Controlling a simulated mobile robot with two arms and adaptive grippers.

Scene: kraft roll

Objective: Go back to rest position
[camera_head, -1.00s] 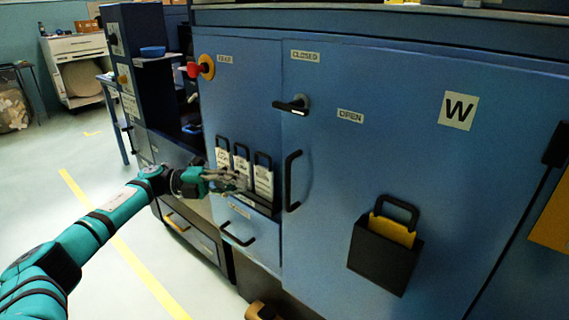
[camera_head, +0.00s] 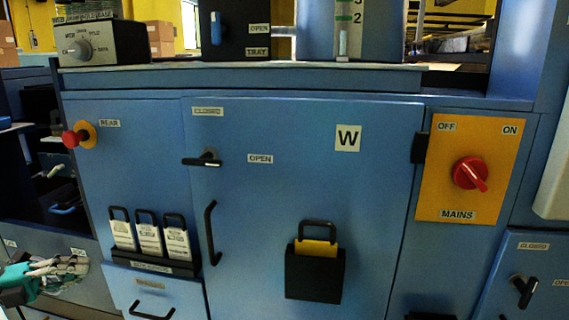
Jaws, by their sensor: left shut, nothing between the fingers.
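My left gripper (camera_head: 72,267) is at the lower left of the head view, shut and empty. Its teal wrist enters from the left edge, and the fingers are apart from the tags in the rack. The blue cabinet door (camera_head: 270,215) marked W is closed, with its black latch handle (camera_head: 203,160) lying level by the CLOSED and OPEN labels. My right gripper is not in the view.
Several white tags (camera_head: 148,235) with black loops stand in a rack left of the door. A black holder (camera_head: 314,277) with a yellow tag hangs on the door. A red mains switch (camera_head: 469,173) is at right. A red knob (camera_head: 72,138) sticks out at left.

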